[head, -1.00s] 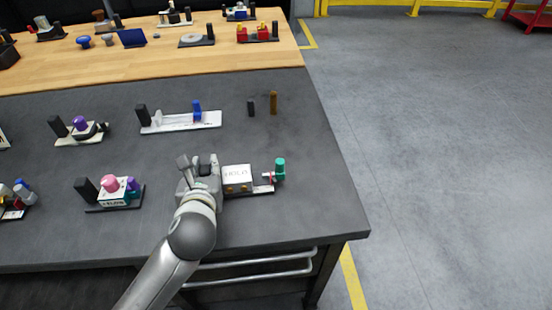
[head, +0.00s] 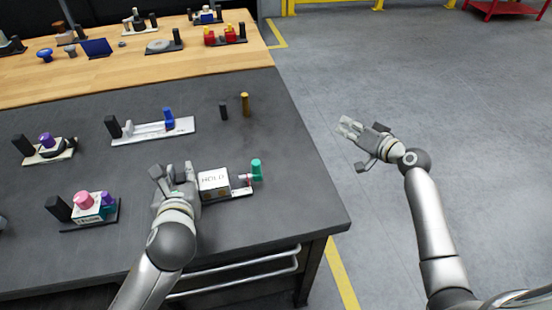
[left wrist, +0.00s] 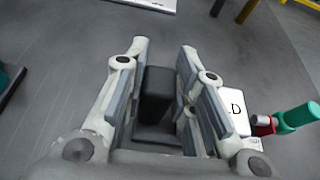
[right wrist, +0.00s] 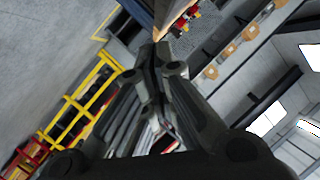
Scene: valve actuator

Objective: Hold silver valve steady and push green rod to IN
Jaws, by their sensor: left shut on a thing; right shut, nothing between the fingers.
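The silver valve (head: 213,183) is a pale box marked HOLD on a dark base near the table's front right corner. The green rod (head: 257,170) stands at its right end on a red and silver stem; the rod also shows in the left wrist view (left wrist: 298,117). My left gripper (head: 175,175) is at the valve's left side. In the left wrist view, its fingers are shut on the black block (left wrist: 157,95) beside the box. My right gripper (head: 362,140) is shut and empty, over the floor right of the table, apart from the rod.
A black peg (head: 223,111) and a brown peg (head: 245,104) stand behind the valve. A white slide fixture with a blue knob (head: 168,118) is behind left, and a pink-knobbed fixture (head: 84,200) is left. Floor is clear right of the table edge.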

